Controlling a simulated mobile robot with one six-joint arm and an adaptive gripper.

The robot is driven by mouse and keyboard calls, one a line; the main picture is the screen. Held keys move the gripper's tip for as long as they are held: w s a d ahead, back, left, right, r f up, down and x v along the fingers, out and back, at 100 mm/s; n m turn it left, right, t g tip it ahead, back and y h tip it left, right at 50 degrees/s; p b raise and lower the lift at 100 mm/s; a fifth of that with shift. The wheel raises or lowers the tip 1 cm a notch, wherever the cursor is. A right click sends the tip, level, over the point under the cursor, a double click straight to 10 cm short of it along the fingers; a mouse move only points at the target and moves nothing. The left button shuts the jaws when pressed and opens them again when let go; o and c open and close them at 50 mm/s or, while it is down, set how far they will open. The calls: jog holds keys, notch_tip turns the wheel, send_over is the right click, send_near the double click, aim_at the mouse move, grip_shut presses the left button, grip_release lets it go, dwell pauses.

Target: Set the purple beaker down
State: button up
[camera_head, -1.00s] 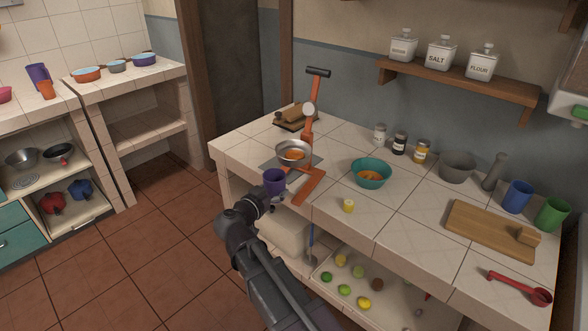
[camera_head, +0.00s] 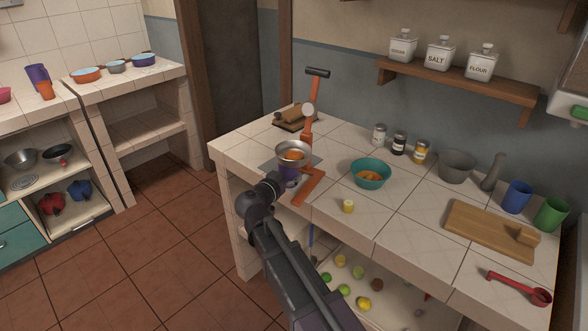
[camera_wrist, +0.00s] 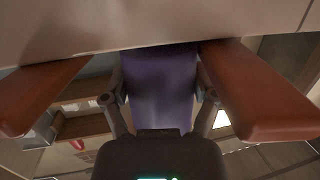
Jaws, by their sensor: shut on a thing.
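The purple beaker (camera_head: 289,172) is under the metal bowl (camera_head: 293,150) of the orange press stand (camera_head: 310,183), at the counter's near left. It also fills the middle of the wrist view (camera_wrist: 160,85), upright as far as I can tell. My gripper (camera_head: 277,184) is shut on it, with a finger on each side (camera_wrist: 160,98). The stand's two orange legs flank the beaker in the wrist view. Whether the beaker's base touches the stand's mat or the counter is hidden. Something orange lies in the metal bowl.
A teal bowl (camera_head: 371,174) with orange pieces and a small yellow piece (camera_head: 348,206) are to the right of the stand. Jars (camera_head: 399,143), a cutting board (camera_head: 490,229) and a red spoon (camera_head: 520,288) are farther right. The tiled counter (camera_head: 400,222) is clear between them.

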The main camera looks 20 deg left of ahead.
jog(key=shift+r+x, duration=0.2)
jog(key=shift+x, duration=0.7)
jog(key=shift+r+x, duration=0.2)
jog(key=shift+x, duration=0.75)
jog(key=o, duration=1.2)
jog(key=shift+f, duration=0.15)
jog(key=shift+f, duration=0.15)
jog(key=p+v, duration=0.1)
jog(key=v, duration=1.2)
jog(key=shift+s+p, duration=0.4)
